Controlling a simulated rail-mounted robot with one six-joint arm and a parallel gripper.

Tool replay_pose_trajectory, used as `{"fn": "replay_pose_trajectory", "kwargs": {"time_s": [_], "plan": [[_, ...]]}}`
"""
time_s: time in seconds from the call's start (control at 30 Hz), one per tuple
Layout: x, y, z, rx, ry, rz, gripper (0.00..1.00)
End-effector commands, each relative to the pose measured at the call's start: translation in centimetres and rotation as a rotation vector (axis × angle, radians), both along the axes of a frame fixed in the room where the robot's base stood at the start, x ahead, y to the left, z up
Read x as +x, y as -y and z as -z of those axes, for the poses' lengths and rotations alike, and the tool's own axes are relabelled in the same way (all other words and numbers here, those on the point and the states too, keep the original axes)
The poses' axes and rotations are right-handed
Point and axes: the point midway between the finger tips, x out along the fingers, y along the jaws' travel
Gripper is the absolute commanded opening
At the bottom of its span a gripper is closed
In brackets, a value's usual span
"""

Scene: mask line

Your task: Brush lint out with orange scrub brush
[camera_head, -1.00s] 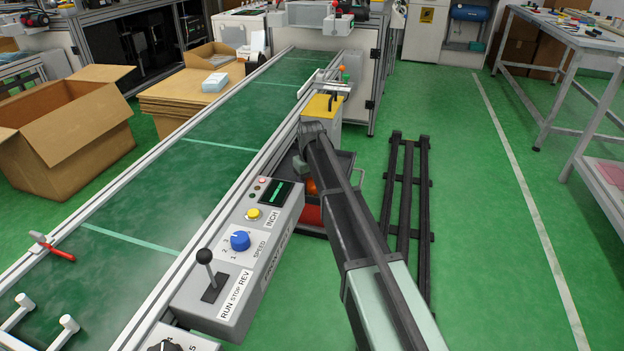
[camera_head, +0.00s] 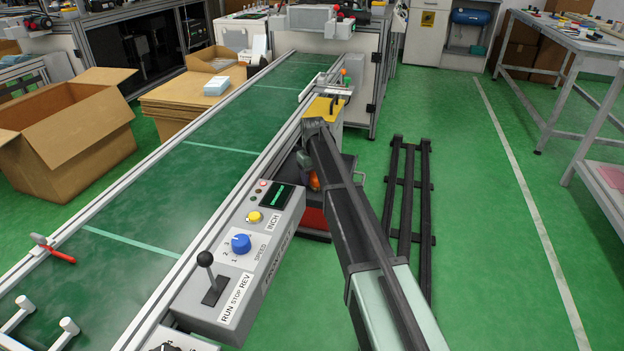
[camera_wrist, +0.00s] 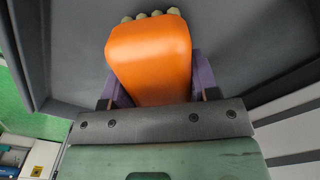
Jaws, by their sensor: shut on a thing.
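The orange scrub brush (camera_wrist: 150,55) fills the upper middle of the wrist view, its pale bristle tufts showing along the far edge. My gripper (camera_wrist: 152,88) is shut on it, with a purple finger on each side. In the head view only a small orange patch of the brush (camera_head: 314,180) shows beside my arm, which hides most of my gripper. The brush is over or inside a dark grey open tray (camera_wrist: 240,40); whether it touches the tray is unclear. I cannot make out any lint.
The tray tops a red cabinet (camera_head: 313,218) beside the conveyor (camera_head: 200,165). A control box (camera_head: 240,255) with lever and knobs is on the conveyor's near side. A yellow-topped bin (camera_head: 322,108) stands beyond. A dark rack (camera_head: 408,200) lies on the floor at right.

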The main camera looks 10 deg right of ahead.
Motion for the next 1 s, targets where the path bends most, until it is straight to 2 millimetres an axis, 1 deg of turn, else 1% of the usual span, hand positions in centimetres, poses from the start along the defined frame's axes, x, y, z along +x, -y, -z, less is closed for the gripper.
{"fn": "replay_pose_trajectory", "kwargs": {"time_s": [0.03, 0.13, 0.2, 0.37, 0.43, 0.7, 0.8, 0.93, 1.0], "plan": [[0.8, 0.3, 0.1, 0.000, 0.000, 0.001, 0.29], [1.7, 0.9, 0.2, 0.000, 0.000, 0.001, 0.29], [2.1, 1.1, 0.2, -0.001, 0.000, 0.001, 0.29], [2.2, 1.2, 0.2, -0.001, 0.001, 0.001, 0.29], [2.6, 1.4, 0.2, -0.001, 0.001, 0.001, 0.29], [5.2, 2.7, 0.0, -0.001, 0.001, 0.001, 0.29], [5.4, 3.0, 0.0, -0.001, 0.001, 0.001, 0.29], [5.4, 2.9, -0.3, -0.001, 0.000, 0.001, 0.29], [5.3, 2.9, -0.2, -0.001, 0.000, 0.001, 0.29]]}}
